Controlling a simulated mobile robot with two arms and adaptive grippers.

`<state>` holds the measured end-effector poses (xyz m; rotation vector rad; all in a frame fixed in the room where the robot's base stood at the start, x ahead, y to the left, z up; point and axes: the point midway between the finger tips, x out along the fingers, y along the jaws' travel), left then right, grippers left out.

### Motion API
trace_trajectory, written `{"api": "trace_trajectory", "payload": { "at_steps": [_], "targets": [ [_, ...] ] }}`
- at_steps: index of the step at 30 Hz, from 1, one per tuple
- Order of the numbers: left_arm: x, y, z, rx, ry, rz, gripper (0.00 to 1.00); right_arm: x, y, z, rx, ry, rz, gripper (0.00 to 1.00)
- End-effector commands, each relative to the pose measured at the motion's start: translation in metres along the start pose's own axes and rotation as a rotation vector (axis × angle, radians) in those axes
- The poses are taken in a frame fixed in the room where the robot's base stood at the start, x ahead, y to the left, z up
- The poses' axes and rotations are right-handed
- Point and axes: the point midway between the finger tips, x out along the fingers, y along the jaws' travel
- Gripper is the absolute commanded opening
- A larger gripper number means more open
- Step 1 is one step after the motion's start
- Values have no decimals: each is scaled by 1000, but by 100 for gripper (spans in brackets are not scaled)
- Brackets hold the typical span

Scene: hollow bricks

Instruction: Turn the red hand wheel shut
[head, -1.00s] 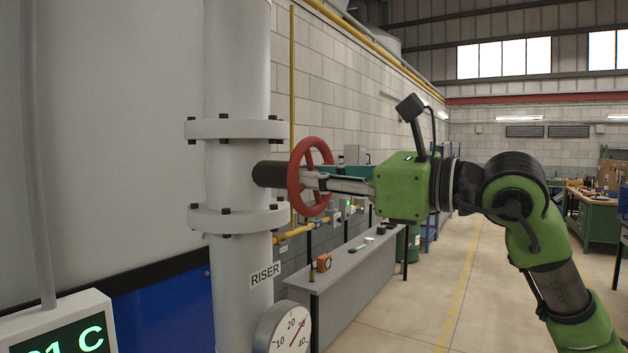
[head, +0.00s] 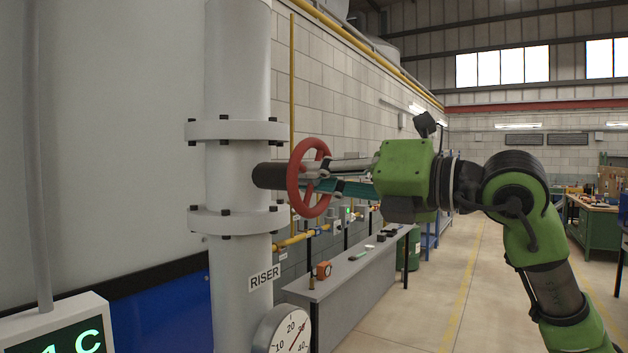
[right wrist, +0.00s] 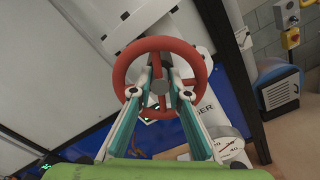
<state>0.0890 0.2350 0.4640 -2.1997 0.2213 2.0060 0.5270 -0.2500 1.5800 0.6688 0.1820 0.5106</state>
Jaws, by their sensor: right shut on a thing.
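The red hand wheel (head: 297,184) sits on a dark stem (head: 268,175) on the side of the grey riser pipe (head: 238,175), between two flanges. My right gripper (head: 322,180) reaches in from the right with its fingers at the wheel. In the right wrist view the red hand wheel (right wrist: 121,72) faces the camera, and the fingertips of my right gripper (right wrist: 160,88) lie inside the ring, one each side of the hub. The gripper is shut on the wheel; the exact contact is partly hidden. My left gripper is not in view.
A pressure gauge (head: 286,335) is low on the pipe, below a RISER label (head: 264,277). A display box (head: 62,325) stands at the lower left. A grey bench (head: 345,275) runs along the wall behind the wheel. Open floor lies to the right.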

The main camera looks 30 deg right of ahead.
Motion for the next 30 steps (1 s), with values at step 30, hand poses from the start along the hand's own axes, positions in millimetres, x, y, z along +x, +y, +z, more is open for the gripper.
{"api": "trace_trajectory", "payload": {
  "at_steps": [30],
  "targets": [
    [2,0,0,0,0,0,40,0,0,-1,150,2,-1,23]
  ]
}}
